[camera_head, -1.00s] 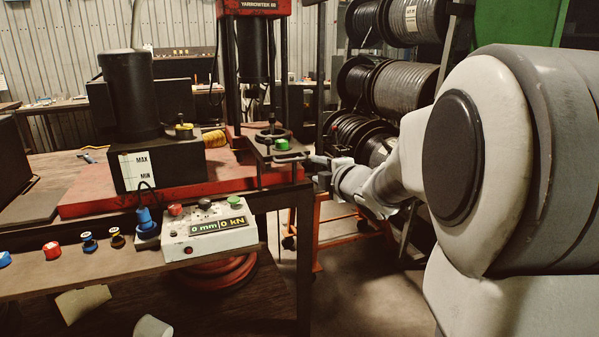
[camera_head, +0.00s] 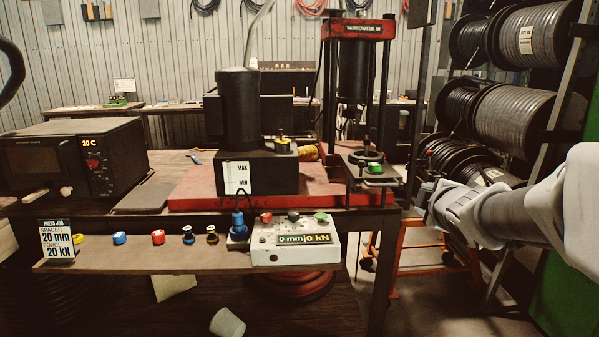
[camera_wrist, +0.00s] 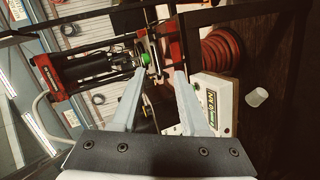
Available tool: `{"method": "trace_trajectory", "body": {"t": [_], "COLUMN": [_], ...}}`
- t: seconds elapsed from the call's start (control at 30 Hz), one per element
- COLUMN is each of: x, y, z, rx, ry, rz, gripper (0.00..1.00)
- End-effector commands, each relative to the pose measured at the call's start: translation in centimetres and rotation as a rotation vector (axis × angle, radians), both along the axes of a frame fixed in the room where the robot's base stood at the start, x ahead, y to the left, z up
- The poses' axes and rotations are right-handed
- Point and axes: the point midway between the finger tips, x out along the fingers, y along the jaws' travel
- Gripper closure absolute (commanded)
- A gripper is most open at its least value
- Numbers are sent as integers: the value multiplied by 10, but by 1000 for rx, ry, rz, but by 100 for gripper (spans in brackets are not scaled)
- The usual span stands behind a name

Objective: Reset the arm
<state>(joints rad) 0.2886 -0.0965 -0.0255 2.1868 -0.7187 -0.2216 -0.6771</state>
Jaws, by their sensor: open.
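My arm reaches in from the right edge of the head view. My gripper (camera_wrist: 161,74) is open in the wrist view, with two pale fingers apart and nothing between them. In the head view its end is small and lies just right of the red press (camera_head: 356,30). The press also shows in the wrist view (camera_wrist: 45,75), turned sideways. A green-topped piece (camera_head: 375,168) sits on the press's front plate, and past the fingertips in the wrist view. I cannot tell the exact gap between fingers and press.
A control box (camera_head: 293,243) reading 0 mm and 0 kN stands on the front shelf (camera_head: 135,256) beside several small coloured pieces. A dark oven-like unit (camera_head: 75,160) is at left. Hose reels (camera_head: 515,115) stand at right, close behind my arm. A white cup (camera_head: 227,322) lies low in front.

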Motion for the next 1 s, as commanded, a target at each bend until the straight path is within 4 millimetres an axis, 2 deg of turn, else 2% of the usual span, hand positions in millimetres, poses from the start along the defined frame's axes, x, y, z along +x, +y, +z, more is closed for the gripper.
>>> {"method": "trace_trajectory", "body": {"t": [0.03,0.2,0.5,0.6,0.77,1.0], "x": [-19,-87,-222,-253,-277,-279], "y": [8,29,97,115,129,131], "z": [21,32,21,15,9,7], "rx": [82,394,896,988,1054,1061], "ry": [17,121,382,460,526,533], "rz": [-63,-296,-623,-689,-740,-747], "gripper": [55,55,55,55,55,55]}}
